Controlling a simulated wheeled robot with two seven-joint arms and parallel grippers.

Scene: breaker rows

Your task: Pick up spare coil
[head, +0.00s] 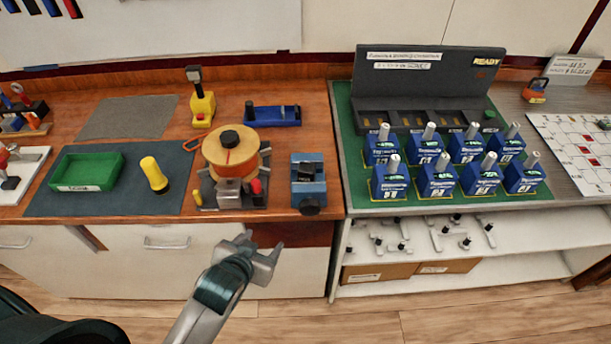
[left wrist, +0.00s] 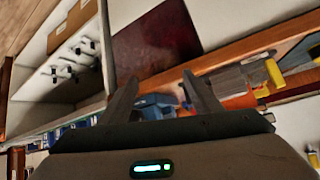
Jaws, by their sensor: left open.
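An orange round drum (head: 231,150) with a black knob on top stands on a dark base on the wooden bench, left of centre in the head view. It looks like a wound coil, but I cannot tell for sure that it is the spare coil. My left gripper (head: 261,250) is open and empty in front of the bench's front edge, nearer to me than the drum and apart from it. In the left wrist view its two fingers (left wrist: 160,85) are spread with nothing held between them. Part of an orange thing (left wrist: 240,101) shows beyond the right finger. My right gripper is not in view.
A blue vise (head: 309,183) stands right of the drum. A yellow-handled tool (head: 154,175) and a green tray (head: 86,171) are at left. Several blue breakers (head: 382,145) stand on a green mat at right. A yellow tool (head: 202,105) and a blue block (head: 272,116) are behind.

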